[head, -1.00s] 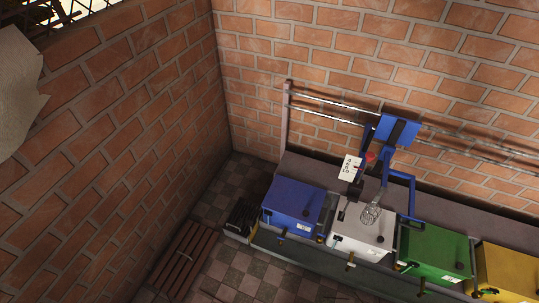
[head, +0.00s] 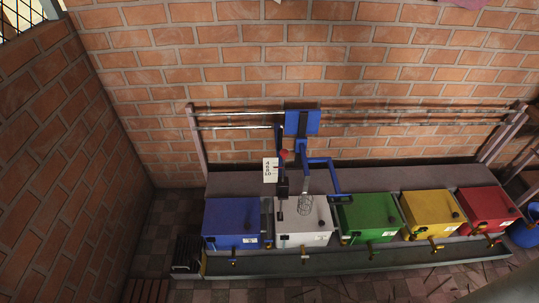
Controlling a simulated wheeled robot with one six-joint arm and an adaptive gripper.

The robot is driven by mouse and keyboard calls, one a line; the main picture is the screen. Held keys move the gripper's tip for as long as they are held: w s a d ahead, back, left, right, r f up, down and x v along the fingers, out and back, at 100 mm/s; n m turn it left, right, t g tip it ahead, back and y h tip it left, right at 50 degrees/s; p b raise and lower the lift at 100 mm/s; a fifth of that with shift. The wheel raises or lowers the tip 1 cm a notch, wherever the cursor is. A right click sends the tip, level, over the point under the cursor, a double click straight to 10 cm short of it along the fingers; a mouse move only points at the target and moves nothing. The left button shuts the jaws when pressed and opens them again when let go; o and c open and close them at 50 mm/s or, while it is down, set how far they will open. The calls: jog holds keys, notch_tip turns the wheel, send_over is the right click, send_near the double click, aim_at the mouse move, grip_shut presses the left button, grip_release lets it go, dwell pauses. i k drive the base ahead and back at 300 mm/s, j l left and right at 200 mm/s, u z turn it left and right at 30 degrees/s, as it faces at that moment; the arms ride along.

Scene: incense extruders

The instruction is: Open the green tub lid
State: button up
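The green tub (head: 368,222) stands in a row of coloured tubs against the brick wall. Its lid (head: 364,211) looks shut, with a small dark knob toward the right side. A small tap shows low on its front. My gripper is not in the head view, so I cannot see whether it is open or shut.
A blue tub (head: 231,222) and a white tub (head: 302,220) stand left of the green one, a yellow tub (head: 432,214) and a red tub (head: 487,209) right. A blue frame (head: 318,162) on rails hangs above. A trough (head: 350,262) runs in front.

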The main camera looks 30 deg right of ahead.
aim_at(372, 211)
jog(key=z, duration=1.5)
jog(key=i+l+u, duration=0.45)
jog(key=i+l, duration=0.35)
jog(key=i, duration=0.1)
